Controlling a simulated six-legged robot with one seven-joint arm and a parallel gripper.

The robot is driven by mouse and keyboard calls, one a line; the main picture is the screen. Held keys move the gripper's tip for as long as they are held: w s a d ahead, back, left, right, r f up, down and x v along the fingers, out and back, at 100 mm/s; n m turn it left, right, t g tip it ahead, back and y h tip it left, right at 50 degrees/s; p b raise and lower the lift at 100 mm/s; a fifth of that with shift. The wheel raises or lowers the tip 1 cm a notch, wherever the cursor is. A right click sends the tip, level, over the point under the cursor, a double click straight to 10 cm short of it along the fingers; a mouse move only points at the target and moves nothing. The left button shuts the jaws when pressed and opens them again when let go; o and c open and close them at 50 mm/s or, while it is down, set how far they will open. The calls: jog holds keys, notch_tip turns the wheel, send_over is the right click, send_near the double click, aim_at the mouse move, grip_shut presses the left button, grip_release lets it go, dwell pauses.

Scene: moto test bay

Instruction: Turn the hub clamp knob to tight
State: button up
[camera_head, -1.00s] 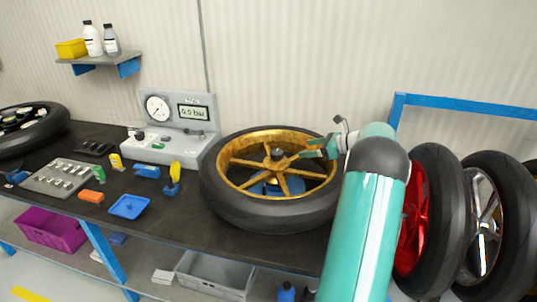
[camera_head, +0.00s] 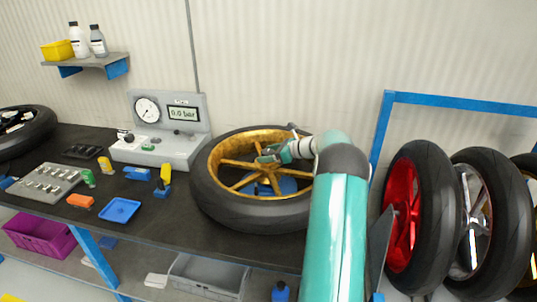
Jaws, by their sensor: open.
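A wheel with a gold spoked rim and a black tyre (camera_head: 217,213) lies flat on the dark bench, over a blue support (camera_head: 288,185). My gripper (camera_head: 264,155) is open and at the wheel's hub, reaching in from the right. The hub clamp knob at the wheel's centre is largely hidden by my gripper. I cannot tell whether the jaws are around the knob or just above it, or whether they touch it. My teal arm covers the right edge of the wheel.
A grey inflator console (camera_head: 165,150) with a dial and a 0.0 bar display stands behind and left of the wheel. A blue tray (camera_head: 119,210) and small tools lie left. Wheels, one with a red rim (camera_head: 402,215), stand in a blue rack (camera_head: 450,101) at right.

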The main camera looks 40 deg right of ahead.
jog(key=shift+w, duration=0.1)
jog(key=c, duration=1)
